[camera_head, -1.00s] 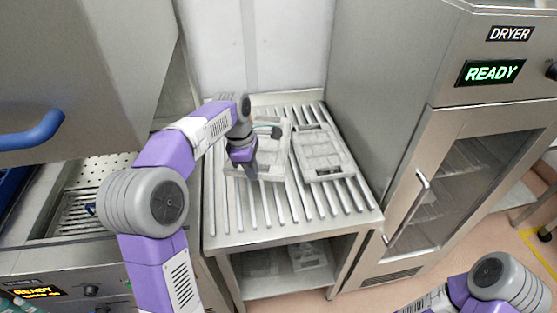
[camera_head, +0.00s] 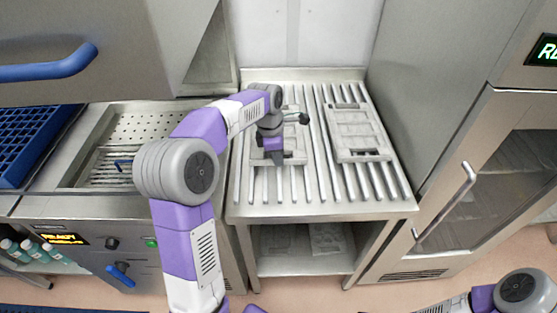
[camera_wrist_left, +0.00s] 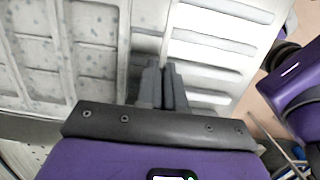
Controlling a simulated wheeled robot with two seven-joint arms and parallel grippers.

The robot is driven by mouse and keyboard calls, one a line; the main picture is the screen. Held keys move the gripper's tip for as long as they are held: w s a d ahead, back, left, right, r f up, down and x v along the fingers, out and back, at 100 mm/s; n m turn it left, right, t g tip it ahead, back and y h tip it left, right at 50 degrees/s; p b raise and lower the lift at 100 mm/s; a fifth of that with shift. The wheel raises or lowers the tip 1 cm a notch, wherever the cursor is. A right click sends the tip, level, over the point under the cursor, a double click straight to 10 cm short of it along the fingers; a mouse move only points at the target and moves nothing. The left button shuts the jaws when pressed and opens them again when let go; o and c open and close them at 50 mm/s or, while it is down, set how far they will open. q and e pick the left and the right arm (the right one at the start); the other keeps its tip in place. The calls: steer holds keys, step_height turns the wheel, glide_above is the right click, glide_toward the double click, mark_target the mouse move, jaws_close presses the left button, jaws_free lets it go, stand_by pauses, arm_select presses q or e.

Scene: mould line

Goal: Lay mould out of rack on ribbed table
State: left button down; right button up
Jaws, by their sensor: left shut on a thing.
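The ribbed table (camera_head: 320,205) is a steel top with raised bars in the middle of the head view. My left gripper (camera_head: 274,165) is over its left half, shut on a pale grey mould (camera_head: 297,143). This mould looks flat at the bars, partly hidden by my arm; I cannot tell whether it rests fully on them. In the left wrist view the fingers (camera_wrist_left: 163,88) are closed at the edge of the mould (camera_wrist_left: 85,50), with bare bars to the right. A second pale mould (camera_head: 357,132) lies flat on the table's right half. My right gripper is out of view.
A dryer with a glass door (camera_head: 510,185) stands right of the table. Left is a steel basin (camera_head: 150,128) with a perforated plate, a blue crate (camera_head: 35,140) and a raised hood with a blue handle (camera_head: 50,68). More pale pieces lie on the lower shelf (camera_head: 305,262).

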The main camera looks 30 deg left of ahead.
arm_select(q)
steer(key=shift+f, duration=0.2)
steer(key=c, duration=1.7)
jaws_free()
steer(key=shift+f, duration=0.15)
steer(key=o, duration=0.4)
steer(key=r+p, duration=0.1)
steer(key=r, duration=0.3)
steer(key=a+r+p, duration=0.1)
steer(key=r+p, duration=0.1)
steer(key=r, duration=0.2)
steer(key=s+r+p, duration=0.1)
steer(key=r, duration=0.3)
steer(key=shift+a+r, duration=0.15)
steer(key=shift+a, duration=0.05)
